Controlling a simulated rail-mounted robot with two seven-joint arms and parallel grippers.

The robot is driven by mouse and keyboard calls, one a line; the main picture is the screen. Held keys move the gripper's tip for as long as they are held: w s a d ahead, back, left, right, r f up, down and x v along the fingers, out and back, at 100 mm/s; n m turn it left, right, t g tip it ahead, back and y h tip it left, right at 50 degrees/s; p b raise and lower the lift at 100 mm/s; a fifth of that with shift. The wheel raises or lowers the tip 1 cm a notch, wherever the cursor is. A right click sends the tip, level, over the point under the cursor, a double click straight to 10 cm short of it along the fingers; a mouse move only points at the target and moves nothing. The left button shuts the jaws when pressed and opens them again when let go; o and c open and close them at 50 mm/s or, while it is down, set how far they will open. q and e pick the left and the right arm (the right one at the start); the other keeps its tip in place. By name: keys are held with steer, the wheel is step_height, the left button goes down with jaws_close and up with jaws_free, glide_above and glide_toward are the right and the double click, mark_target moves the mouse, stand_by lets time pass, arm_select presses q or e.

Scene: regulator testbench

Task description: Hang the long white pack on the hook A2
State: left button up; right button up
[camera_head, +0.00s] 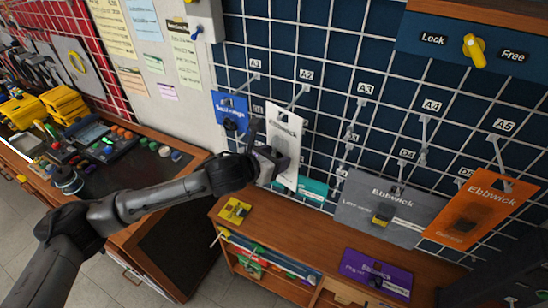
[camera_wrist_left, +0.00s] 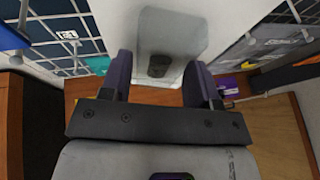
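The long white pack (camera_head: 285,138) is upright and slightly tilted in front of the grid, just below hook A2 (camera_head: 298,96). Its top edge meets the hook's tip in the head view; I cannot tell whether the hook passes through its hole. My left gripper (camera_head: 272,160) is at the pack's lower part. My right gripper is not in view.
A blue pack (camera_head: 229,108) hangs on A1, left of the white pack. A teal pack (camera_head: 313,188) is low behind it. Grey (camera_head: 360,205) and orange (camera_head: 478,210) packs hang to the right. Yellow (camera_head: 235,210) and purple (camera_head: 377,272) packs lie on the wooden cabinet. Hook A3 (camera_head: 352,125) looks empty.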

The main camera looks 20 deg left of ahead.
arm_select(q)
steer(key=o, duration=0.3)
steer(key=shift+o, duration=0.2)
